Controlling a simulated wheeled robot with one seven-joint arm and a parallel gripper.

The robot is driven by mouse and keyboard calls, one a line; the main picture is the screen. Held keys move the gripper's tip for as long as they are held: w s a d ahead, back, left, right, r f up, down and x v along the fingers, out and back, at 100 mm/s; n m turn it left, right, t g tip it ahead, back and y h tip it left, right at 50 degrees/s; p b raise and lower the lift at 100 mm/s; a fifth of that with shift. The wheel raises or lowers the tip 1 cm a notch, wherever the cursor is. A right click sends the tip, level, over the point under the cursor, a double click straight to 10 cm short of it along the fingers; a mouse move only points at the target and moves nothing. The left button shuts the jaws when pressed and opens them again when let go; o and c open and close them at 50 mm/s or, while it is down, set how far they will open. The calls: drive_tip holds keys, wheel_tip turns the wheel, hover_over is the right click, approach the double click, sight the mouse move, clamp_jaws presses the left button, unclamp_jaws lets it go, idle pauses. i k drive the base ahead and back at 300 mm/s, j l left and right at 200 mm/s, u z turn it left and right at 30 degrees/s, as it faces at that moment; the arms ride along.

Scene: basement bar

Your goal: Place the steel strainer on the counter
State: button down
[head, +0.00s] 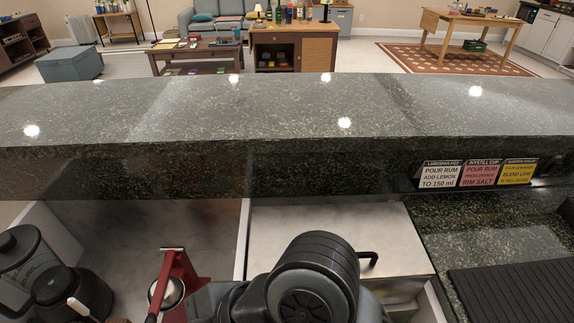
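The counter is dark green speckled stone, with a raised bar top (215,112) across the head view and a lower stretch (490,235) at the right. The raised top is bare apart from light reflections. I cannot make out a steel strainer. My own dark arm link fills the bottom middle and covers part of the work area. My gripper's fingers do not show, so I cannot see whether they hold anything. A small dark curved bar (369,258) sticks out right of my arm; I cannot tell what it belongs to.
A blender-like appliance (60,285) and a red press (178,282) with a round steel part stand lower left. A steel surface (325,228) lies behind my arm. Recipe cards (478,174) stand against the ledge. A black ribbed mat (515,292) lies lower right.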

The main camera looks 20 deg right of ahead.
sight(499, 234)
drive_tip(key=l+z, duration=0.3)
drive_tip(key=l, duration=0.65)
drive_tip(key=l+z, duration=0.35)
drive_tip(key=l, duration=1.05)
drive_tip(key=i, duration=0.05)
